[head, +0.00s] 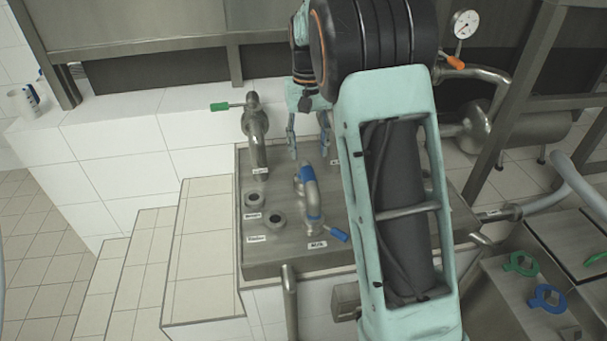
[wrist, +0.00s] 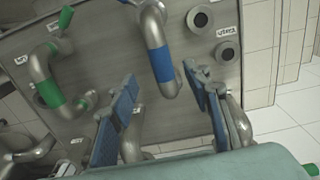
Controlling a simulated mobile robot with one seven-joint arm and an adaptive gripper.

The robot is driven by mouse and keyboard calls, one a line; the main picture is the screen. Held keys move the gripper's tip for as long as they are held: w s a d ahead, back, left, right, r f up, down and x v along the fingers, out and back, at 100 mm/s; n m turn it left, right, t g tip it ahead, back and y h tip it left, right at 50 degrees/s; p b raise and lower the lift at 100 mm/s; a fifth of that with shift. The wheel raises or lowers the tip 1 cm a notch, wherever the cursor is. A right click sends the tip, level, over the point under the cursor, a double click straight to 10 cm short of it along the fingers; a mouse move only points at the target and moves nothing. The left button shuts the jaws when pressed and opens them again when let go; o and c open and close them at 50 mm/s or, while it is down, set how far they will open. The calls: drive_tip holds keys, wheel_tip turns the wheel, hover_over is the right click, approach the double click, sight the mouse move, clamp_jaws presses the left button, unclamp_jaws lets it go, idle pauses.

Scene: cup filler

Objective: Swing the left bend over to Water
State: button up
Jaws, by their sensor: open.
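The left bend is a steel pipe with blue bands (head: 311,193) on the metal panel. Its near end, with a blue handle (head: 339,234), stands at the label Milk (head: 317,245). Two capless round ports (head: 256,200) (head: 276,220) lie to its left. Their labels are too small to read surely. My gripper (head: 309,140) is open and empty, pointing down beyond the bend's far end. In the wrist view the blue-banded bend (wrist: 160,50) reaches between the spread blue finger pads, with no clear contact. My arm hides the panel's right part.
A tall pipe (head: 256,140) with a green handle (head: 220,106) rises behind the bend. A green-banded bend (wrist: 48,85) shows at left in the wrist view. White tiled steps (head: 203,235) stand left of the panel. Green and blue rings (head: 547,298) lie at lower right.

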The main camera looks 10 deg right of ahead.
sight(309, 176)
drive_tip(key=f, duration=1)
drive_tip(key=shift+d+f, duration=0.1)
drive_tip(key=shift+d, duration=0.1)
drive_tip(key=shift+c, duration=0.4)
clamp_jaws()
